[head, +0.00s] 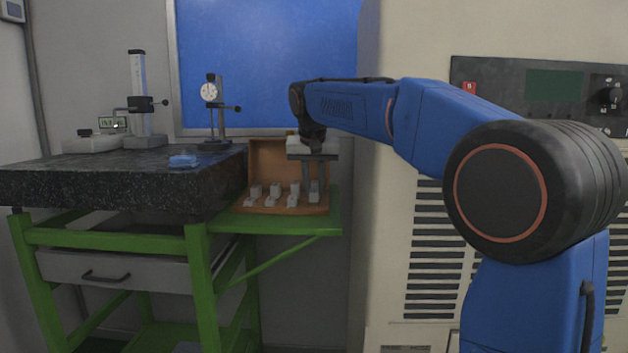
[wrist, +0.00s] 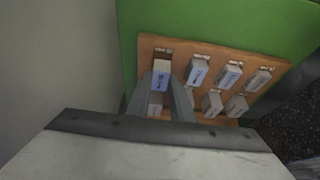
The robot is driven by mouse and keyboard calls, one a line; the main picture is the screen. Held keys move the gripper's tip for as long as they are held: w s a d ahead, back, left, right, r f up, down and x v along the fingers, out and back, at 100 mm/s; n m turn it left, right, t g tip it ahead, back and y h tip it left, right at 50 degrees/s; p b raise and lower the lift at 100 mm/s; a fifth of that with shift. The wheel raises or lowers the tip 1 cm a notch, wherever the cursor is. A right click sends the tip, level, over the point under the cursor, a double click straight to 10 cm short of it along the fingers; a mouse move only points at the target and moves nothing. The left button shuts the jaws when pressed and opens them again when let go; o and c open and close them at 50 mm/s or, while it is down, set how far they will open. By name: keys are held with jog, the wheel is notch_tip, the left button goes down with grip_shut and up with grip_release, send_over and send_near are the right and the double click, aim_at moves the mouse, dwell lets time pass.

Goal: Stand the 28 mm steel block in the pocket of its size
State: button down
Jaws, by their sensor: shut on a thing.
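A pale steel block (wrist: 160,77) with small dark print on its face is held between the two fingers of my gripper (wrist: 160,92) in the wrist view. In the head view my gripper (head: 314,184) points down over the right end of an open wooden case (head: 250,208), and the block (head: 314,192) shows between the fingers. The block is upright or nearly so, at the end of the row. Its lower end and the pocket under it are hidden, so I cannot tell how deep it sits. The print is too small to read.
Several other steel blocks (wrist: 199,70) stand in two rows in the case, close beside my right finger. The case rests on a green shelf (head: 290,224). Left of it is a granite plate (head: 90,180) with a blue item (head: 184,161) and a dial gauge stand (head: 210,92).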

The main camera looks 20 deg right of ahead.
jog(key=shift+f, duration=0.7)
dwell(0.6)
jog(key=c, duration=1.5)
grip_release()
jog(key=shift+r, duration=0.1)
